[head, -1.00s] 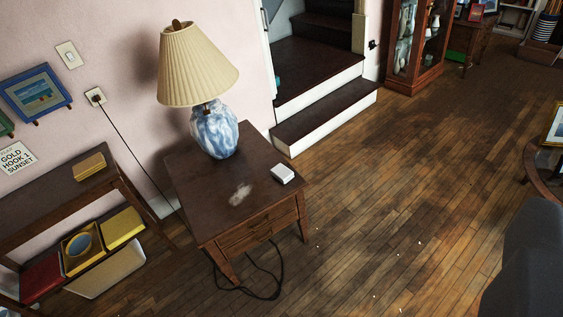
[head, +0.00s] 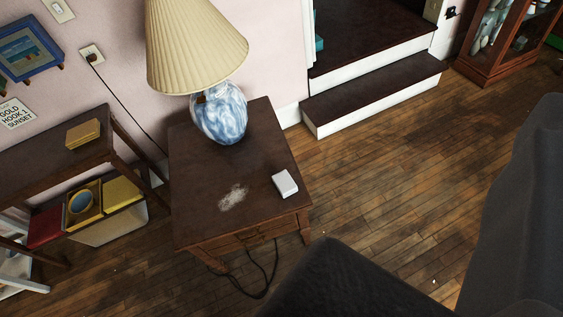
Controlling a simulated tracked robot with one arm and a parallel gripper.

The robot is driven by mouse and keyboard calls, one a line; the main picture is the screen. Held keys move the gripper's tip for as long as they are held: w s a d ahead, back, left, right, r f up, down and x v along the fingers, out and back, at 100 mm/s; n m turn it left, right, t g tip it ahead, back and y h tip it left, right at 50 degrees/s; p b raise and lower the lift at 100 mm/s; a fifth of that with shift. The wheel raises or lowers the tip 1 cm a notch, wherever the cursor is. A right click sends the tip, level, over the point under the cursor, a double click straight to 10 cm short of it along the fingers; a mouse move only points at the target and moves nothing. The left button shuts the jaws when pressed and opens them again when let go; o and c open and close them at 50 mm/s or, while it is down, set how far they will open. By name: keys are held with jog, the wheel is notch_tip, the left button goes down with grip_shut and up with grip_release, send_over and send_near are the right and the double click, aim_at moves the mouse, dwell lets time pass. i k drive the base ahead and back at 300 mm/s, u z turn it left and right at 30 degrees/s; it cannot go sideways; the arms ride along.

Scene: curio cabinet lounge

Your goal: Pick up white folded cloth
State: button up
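A small white block-like item (head: 285,183), which looks like the white folded cloth, lies flat near the right edge of a dark wooden side table (head: 190,170). Its folds are too small to make out. A pale whitish patch (head: 233,197) is on the tabletop to its left. My gripper's fingertips are not recognisable in the view, so nothing shows of its opening or of anything held.
A blue-and-white lamp (head: 218,115) with a pleated shade stands at the table's back. A shelf unit (head: 90,157) is to the left, steps (head: 370,95) behind right. Large dark grey shapes (head: 510,210) cover the lower right; I cannot tell what they are. A cord hangs below the table.

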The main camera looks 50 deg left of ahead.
aim_at(284, 183)
jog(key=u, duration=0.2)
jog(key=i, duration=1.1)
jog(key=u, duration=0.25)
